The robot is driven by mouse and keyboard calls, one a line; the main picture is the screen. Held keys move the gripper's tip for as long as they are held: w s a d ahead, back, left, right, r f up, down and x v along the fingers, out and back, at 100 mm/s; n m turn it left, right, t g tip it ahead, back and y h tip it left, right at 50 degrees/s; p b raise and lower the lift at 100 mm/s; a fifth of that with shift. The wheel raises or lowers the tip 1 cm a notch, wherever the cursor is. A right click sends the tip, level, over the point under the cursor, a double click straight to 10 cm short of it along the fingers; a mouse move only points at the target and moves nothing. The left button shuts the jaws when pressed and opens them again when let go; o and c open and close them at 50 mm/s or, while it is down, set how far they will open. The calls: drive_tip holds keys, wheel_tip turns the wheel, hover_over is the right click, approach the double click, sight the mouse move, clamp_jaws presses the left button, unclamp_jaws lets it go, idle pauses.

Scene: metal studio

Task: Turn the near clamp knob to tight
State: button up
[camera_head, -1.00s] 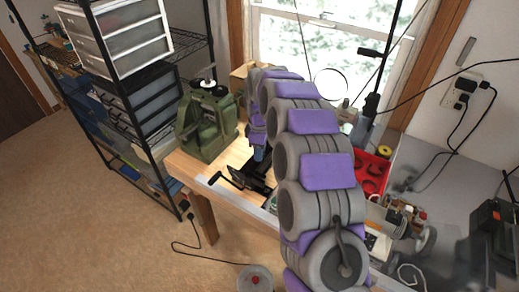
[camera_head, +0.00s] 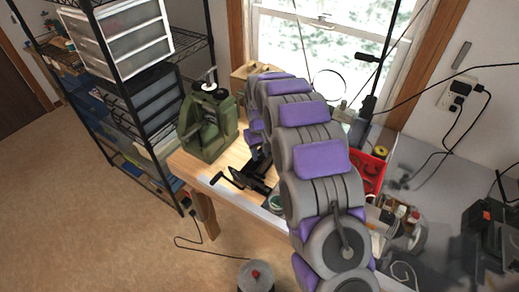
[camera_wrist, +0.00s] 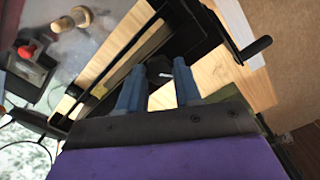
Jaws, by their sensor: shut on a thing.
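In the wrist view, the clamp's black bar (camera_wrist: 205,25) and crank handle (camera_wrist: 255,48) show beyond my gripper. My gripper (camera_wrist: 160,68) has its two blue-grey fingers on either side of a dark knob (camera_wrist: 158,68) with a pale mark, and is shut on it. The fingers hide the knob's sides, so its turn angle is unclear. In the head view my arm hides most of the gripper and the knob.
A green press (camera_head: 208,125) stands on the bench left of the clamp. A red bin (camera_head: 369,172) is to the right of my arm. A wire shelf with drawers (camera_head: 130,45) stands at left.

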drive_tip(key=m+p, duration=0.1)
drive_tip(key=m, duration=0.5)
drive_tip(key=shift+w+r+p, duration=0.1)
drive_tip(key=shift+r+p, duration=0.05)
drive_tip(key=shift+p, duration=0.15)
drive_tip(key=m, duration=0.5)
drive_tip(key=shift+m+p, duration=0.4)
drive_tip(key=o, duration=1)
drive_tip(key=shift+a, duration=0.1)
drive_tip(key=shift+o, duration=0.2)
wheel_tip(320, 180, up, 17)
drive_tip(key=shift+a+p, duration=0.15)
drive_tip(key=shift+p, duration=0.15)
